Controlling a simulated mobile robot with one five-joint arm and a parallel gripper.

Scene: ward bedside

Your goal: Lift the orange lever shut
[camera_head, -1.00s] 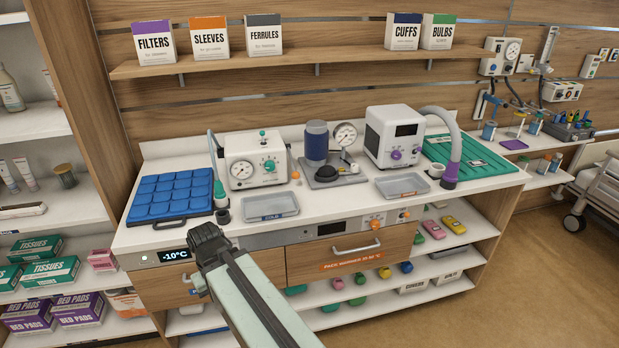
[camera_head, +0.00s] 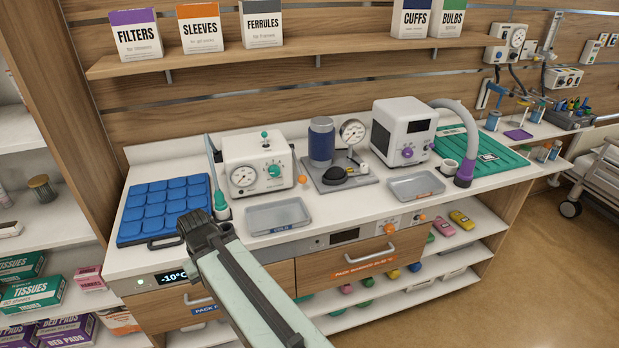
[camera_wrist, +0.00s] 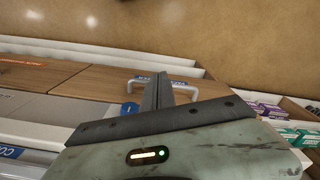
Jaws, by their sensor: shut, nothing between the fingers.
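I cannot make out a clear lever shape. A small orange knob (camera_head: 302,180) sits on the counter at the right foot of the white gauge box (camera_head: 256,165). Another orange part (camera_head: 422,217) is at the right end of the counter's front panel. Which of them is the lever, I cannot tell. My gripper (camera_head: 192,222) is over the counter's front edge, in front of the blue pad, left of both orange parts and apart from them. In the wrist view, my gripper (camera_wrist: 158,88) is shut and empty, above the drawer fronts.
A blue pad (camera_head: 165,207) and a grey tray (camera_head: 278,216) lie near my gripper. A blue cylinder with a gauge (camera_head: 321,143), a white machine (camera_head: 404,130) and a green mat (camera_head: 490,150) stand farther right. A drawer handle (camera_head: 370,254) sticks out below the counter.

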